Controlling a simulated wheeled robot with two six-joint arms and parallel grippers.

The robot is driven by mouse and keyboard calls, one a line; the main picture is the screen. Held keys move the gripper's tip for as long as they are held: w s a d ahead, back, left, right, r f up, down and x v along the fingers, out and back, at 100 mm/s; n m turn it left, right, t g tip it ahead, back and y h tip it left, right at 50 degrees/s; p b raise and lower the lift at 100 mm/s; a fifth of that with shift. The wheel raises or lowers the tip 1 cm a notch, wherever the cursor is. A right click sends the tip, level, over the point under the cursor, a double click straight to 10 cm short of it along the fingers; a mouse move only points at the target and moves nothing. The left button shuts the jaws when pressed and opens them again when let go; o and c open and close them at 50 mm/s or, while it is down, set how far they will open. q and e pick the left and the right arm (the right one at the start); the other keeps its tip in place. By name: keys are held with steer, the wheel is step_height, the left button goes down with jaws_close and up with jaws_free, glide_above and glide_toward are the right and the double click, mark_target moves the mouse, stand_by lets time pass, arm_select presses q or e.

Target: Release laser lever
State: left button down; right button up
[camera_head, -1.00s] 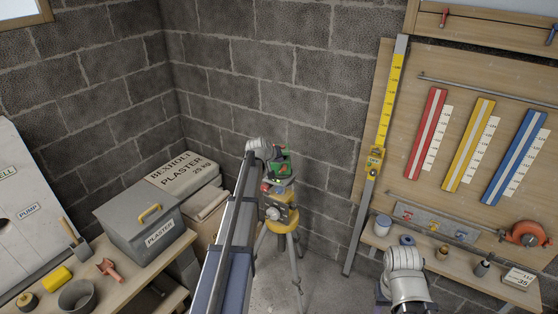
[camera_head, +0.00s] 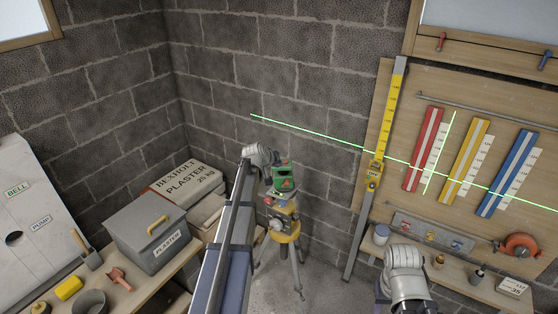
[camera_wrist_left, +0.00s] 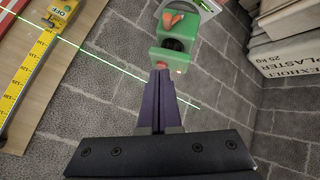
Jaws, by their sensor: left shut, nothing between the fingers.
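The green laser level (camera_head: 283,178) stands on a tripod (camera_head: 288,228) with a yellow head, near the wall corner. It also shows in the left wrist view (camera_wrist_left: 190,32), with an orange-red part on its face and a small reddish spot low on its body. I cannot tell which part is the lever. My left gripper (camera_wrist_left: 160,74) is shut and empty, its tips in front of the laser's lower body; contact is unclear. In the head view my left arm partly covers the laser. My right arm shows at lower right, without its gripper.
A green laser line (camera_head: 320,137) crosses the block wall and tool board (camera_head: 470,90); a shorter upright line is on the board. A yellow staff (camera_head: 382,130) leans there. A bench (camera_head: 145,290) with a grey plaster box (camera_head: 150,240) is at left.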

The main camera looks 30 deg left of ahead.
arm_select(q)
steer(key=p+v, duration=0.1)
steer(key=v, duration=0.2)
steer(key=shift+s+d+r, duration=0.15)
steer(key=shift+r, duration=0.15)
arm_select(e)
step_height(320, 180, up, 3)
steer(key=shift+f, duration=0.2)
steer(key=shift+a, duration=0.1)
arm_select(q)
steer(key=s+d+f+m+g+h+b, duration=0.15)
steer(key=s+d+f, duration=0.25)
steer(key=d, duration=0.5)
steer(key=s+d+f+m+g+b, duration=0.25)
steer(key=s+d+f, duration=0.2)
steer(key=d, duration=0.45)
steer(key=s+d+f+m+g+h+b, duration=0.1)
steer(key=s+d+f+m+b, duration=0.15)
steer(key=s+d, duration=0.4)
steer(key=s+d+f+m+g+y+b, duration=0.1)
steer(key=s+d+f+m+g+b, duration=0.1)
steer(key=s+d, duration=0.4)
steer(key=s+d+f+m+g+y+b, duration=0.2)
steer(key=s+d+f, duration=0.3)
steer(key=s, duration=0.7)
steer(key=shift+d+g, duration=0.4)
steer(key=shift+d, duration=0.25)
arm_select(e)
step_height(320, 180, down, 11)
